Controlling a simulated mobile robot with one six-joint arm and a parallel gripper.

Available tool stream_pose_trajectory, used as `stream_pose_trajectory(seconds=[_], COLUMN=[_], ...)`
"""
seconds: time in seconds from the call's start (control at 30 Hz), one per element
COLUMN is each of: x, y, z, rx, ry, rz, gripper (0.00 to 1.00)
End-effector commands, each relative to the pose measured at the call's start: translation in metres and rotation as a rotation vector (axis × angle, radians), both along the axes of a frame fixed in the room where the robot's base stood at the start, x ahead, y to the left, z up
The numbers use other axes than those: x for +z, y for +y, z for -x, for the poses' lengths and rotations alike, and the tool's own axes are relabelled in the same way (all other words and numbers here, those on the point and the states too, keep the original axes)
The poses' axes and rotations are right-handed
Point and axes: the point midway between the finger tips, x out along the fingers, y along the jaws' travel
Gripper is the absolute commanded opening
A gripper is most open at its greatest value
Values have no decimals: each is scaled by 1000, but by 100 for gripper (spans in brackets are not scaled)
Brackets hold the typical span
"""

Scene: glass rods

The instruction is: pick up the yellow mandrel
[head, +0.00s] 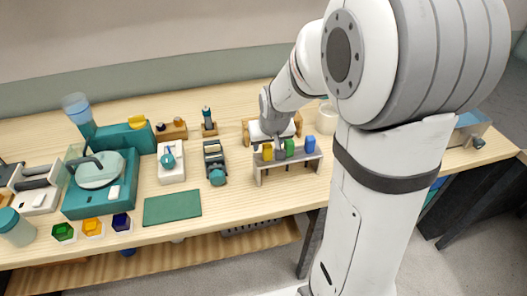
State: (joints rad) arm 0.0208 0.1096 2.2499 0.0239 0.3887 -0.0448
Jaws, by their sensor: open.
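The yellow mandrel (267,152) shows as a small yellow block at the left end of a pale rack (304,165) on the wooden bench. A green one (290,148) stands in the middle of the rack and a blue one (310,144) at its right end. My gripper (279,150) points down at the rack, between the yellow and green pieces in the picture. It is open, and nothing shows held in it. The fingertips are small here, so I cannot tell whether they touch either piece.
A dark tool with a teal knob (215,165) and a white device (171,162) stand left of the rack. A green mat (172,207) lies near the front edge. A white cup (326,118) stands behind the rack. My arm hides the bench to the right.

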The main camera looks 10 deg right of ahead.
Motion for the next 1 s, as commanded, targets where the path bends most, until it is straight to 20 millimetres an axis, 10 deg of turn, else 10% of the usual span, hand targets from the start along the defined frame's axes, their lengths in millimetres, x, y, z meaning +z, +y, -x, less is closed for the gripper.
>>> stream_pose_trajectory(seconds=[0.57,1.0], x=[-36,-36], y=[-2,-2], z=[-15,-14], rx=[-2,-2], ry=[0,1], rz=[-1,0], gripper=[50,16])
